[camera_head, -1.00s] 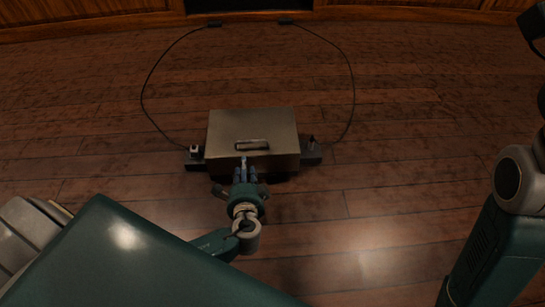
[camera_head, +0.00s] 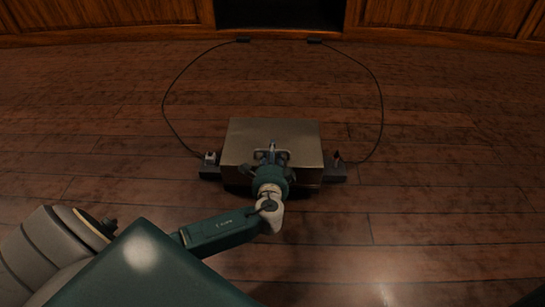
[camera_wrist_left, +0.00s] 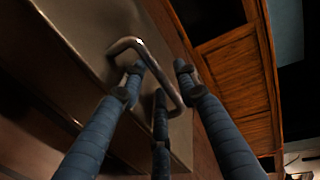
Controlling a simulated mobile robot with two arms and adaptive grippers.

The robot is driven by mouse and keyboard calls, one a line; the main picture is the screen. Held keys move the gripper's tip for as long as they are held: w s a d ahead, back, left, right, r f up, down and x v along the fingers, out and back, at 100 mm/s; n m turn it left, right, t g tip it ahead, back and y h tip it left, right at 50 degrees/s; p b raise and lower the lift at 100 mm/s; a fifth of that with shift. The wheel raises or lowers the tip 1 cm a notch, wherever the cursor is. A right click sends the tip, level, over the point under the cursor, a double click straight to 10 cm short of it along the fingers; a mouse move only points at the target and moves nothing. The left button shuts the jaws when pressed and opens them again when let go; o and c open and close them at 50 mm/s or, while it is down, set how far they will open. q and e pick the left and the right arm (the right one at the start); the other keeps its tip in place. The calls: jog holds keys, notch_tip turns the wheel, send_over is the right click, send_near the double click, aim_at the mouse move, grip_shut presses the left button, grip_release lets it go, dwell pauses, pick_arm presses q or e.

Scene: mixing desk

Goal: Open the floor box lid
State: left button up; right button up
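The floor box (camera_head: 245,135) is a grey metal box on the wooden floor, with its lid shut. A bent-bar handle (camera_head: 288,154) sits on the lid near its front edge. My left gripper (camera_head: 271,152) is at the handle and partly covers it. In the left wrist view the handle (camera_wrist_left: 152,59) rises from the lid (camera_wrist_left: 75,25). The blue fingers of my left gripper (camera_wrist_left: 157,66) are spread around the handle, one at the loop and one beyond the bar. Whether they touch it is unclear. My right gripper is not in view.
Dark side blocks (camera_head: 334,172) with connectors flank the box. Two black cables (camera_head: 381,110) curve from them to the back, near the wood-panelled wall (camera_head: 110,12). The floor (camera_head: 440,180) is clear to the right.

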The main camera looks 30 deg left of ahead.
pick_arm(q)
jog(key=shift+w+a, duration=0.1)
jog(key=shift+w, duration=0.1)
grip_shut()
